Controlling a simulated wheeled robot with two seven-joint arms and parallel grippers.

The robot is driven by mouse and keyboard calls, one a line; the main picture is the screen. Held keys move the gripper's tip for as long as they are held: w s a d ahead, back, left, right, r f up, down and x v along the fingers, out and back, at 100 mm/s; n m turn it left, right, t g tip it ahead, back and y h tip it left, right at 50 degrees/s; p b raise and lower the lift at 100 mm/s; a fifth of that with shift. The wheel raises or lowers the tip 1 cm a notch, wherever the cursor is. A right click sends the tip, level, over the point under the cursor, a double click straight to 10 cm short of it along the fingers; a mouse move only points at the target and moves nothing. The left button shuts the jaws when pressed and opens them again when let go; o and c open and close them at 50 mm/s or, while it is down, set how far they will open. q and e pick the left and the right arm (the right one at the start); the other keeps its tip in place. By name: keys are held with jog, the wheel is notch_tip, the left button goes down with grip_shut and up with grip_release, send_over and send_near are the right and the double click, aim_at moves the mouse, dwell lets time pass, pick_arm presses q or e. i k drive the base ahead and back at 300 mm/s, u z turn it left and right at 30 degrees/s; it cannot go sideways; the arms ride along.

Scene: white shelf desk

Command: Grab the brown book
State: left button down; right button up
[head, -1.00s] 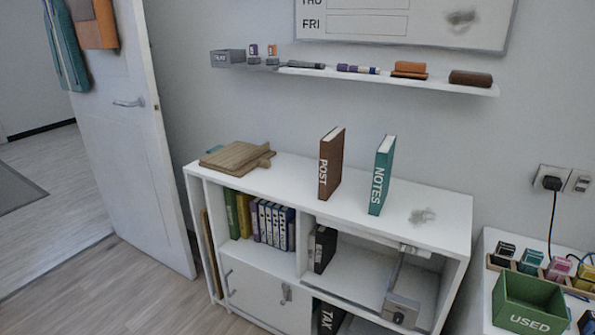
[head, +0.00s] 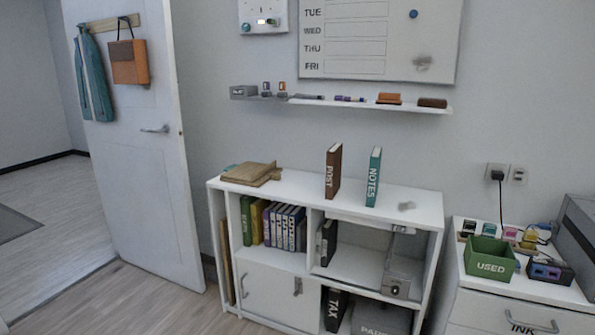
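The brown book (head: 333,172), marked POST, stands upright on top of the white shelf desk (head: 300,198). A teal book (head: 373,178), marked NOTES, stands upright to its right with a gap between them. Neither of my grippers shows in the head view. Nothing touches or covers the brown book.
A wooden board (head: 250,174) lies on the desk top at the left. A narrow wall shelf (head: 370,104) with pens and erasers runs above the books. A green USED box (head: 490,258) stands on the lower cabinet at right. The floor at front left is clear.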

aim_at(333, 154)
jog(key=u, duration=0.95)
jog(key=i, duration=2)
jog(key=z, duration=0.6)
